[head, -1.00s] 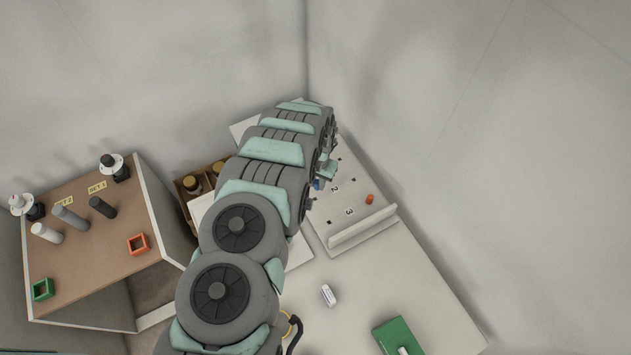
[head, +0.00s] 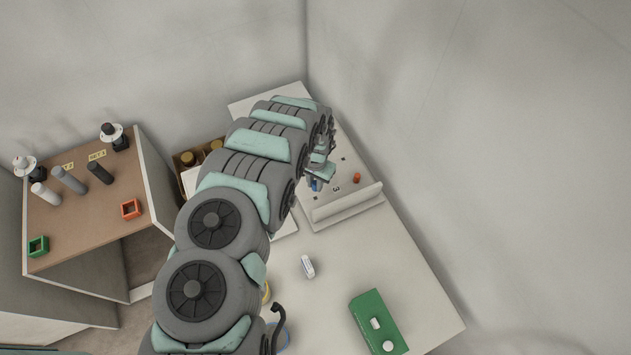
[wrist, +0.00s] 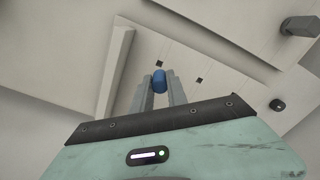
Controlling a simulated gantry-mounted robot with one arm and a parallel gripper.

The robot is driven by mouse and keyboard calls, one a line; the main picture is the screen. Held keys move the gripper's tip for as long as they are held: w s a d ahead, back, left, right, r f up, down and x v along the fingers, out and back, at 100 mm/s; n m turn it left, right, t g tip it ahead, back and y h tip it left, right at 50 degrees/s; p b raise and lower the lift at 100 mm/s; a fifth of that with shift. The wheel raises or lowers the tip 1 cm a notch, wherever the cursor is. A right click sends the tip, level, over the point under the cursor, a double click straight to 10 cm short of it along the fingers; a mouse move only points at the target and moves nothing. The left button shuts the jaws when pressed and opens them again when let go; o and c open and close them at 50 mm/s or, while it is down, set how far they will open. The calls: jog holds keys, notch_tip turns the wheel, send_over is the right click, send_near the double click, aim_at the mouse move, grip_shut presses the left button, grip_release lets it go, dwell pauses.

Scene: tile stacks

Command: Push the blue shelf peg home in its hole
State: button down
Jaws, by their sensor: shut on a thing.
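The blue shelf peg (wrist: 159,80) is held between the tips of my gripper (wrist: 160,90), which is shut on it. In the wrist view the peg stands over the pale board (wrist: 140,80), close to a small dark square hole (wrist: 159,63). Another dark hole (wrist: 199,80) lies to its right. The peg's lower end is hidden, so I cannot tell whether it is in a hole. In the head view my gripper (head: 317,177) partly hides the blue peg (head: 315,185) at the numbered board (head: 322,212).
An orange peg (head: 357,178) stands on the board near its raised front ledge (head: 347,204). A white block (head: 308,266) and a green tray (head: 365,309) with small white pieces lie on the table. A brown-topped shelf (head: 90,220) stands left.

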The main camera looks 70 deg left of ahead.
aim_at(315, 189)
jog(key=shift+f+b, duration=1.2)
jog(key=shift+f, duration=0.65)
jog(key=shift+d+f+b, duration=0.1)
jog(key=shift+f+b, duration=0.6)
jog(key=shift+f, duration=0.85)
dwell(0.3)
jog(key=c, duration=1.2)
grip_release()
jog(key=shift+c, duration=0.2)
jog(key=shift+r, duration=0.15)
jog(key=shift+r+p, duration=1.85)
jog(key=shift+r, duration=1.05)
jog(key=shift+r, duration=0.1)
